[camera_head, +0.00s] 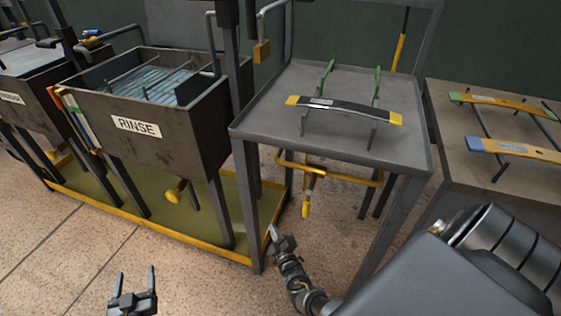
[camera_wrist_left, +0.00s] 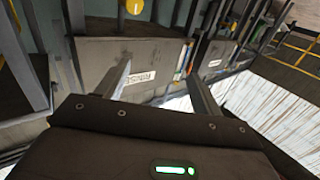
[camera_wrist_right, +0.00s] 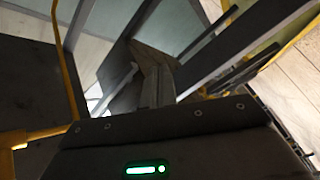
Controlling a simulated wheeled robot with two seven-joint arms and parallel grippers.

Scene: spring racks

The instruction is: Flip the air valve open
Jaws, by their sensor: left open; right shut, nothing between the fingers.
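No label marks the air valve, so I cannot tell which fitting it is. A yellow-handled lever (camera_head: 307,195) hangs below the yellow rail under the grey table. A yellow knob (camera_head: 175,190) sits under the rinse tank (camera_head: 110,145), and a yellow block (camera_head: 261,51) hangs on a pipe behind the table. My right gripper (camera_head: 274,232) is shut and empty, low beside the table's front left leg and below the lever. Its closed fingers also show in the right wrist view (camera_wrist_right: 155,82). My left gripper (camera_head: 134,280) is open and empty over the floor at the bottom left.
The grey table (camera_head: 250,125) carries a dark bar with yellow ends (camera_head: 345,112) on a green-tipped rack. A yellow rail (camera_head: 330,172) runs under its front. A yellow-edged floor tray (camera_head: 150,228) lies under the tank. A second table (camera_head: 440,130) stands right.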

